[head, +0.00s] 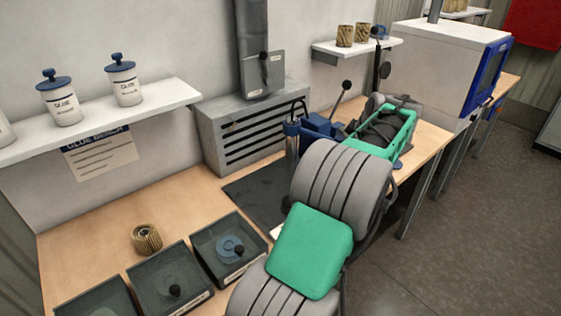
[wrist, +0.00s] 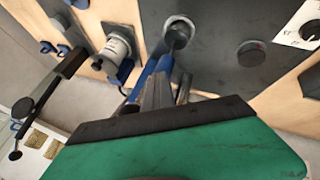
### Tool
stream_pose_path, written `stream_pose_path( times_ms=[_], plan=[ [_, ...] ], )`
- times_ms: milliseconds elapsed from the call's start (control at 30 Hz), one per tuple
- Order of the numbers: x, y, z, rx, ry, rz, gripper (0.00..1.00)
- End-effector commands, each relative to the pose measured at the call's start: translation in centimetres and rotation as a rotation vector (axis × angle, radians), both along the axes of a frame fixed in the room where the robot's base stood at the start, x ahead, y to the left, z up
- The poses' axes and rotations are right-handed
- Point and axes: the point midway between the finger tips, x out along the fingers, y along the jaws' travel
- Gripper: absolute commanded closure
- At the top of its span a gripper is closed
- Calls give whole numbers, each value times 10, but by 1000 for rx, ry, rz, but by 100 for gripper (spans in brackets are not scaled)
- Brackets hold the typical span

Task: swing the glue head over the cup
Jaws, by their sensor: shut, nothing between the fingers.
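The glue head (head: 318,126) is a blue block on the bench beside the dark mat, with a silver cylinder at its left end and a black-knobbed lever rising behind. In the wrist view a blue arm (wrist: 150,70) runs up beside my fingers. A round pale-rimmed opening, which looks like the cup (wrist: 180,20), sits on the dark plate, with a dark rounded tip in front of it. I cannot tell whether they touch. My gripper (wrist: 160,82) is shut and empty, close to the blue arm. In the head view my own arm hides the fingertips and the cup.
A grey vented box (head: 250,132) stands behind the mat. A shelf (head: 100,125) holds glue pots. The left bench top has bare room.

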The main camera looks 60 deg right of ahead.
Motion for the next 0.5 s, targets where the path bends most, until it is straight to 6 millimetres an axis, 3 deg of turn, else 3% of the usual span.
stream_pose_path(
  times_ms=[167,367,500],
  plan=[
    [-3,0,5,-23,-5,-12,100],
    [-2,41,1,-17,-2,1,100],
    [-16,57,34,-14,0,2,100]
  ],
)
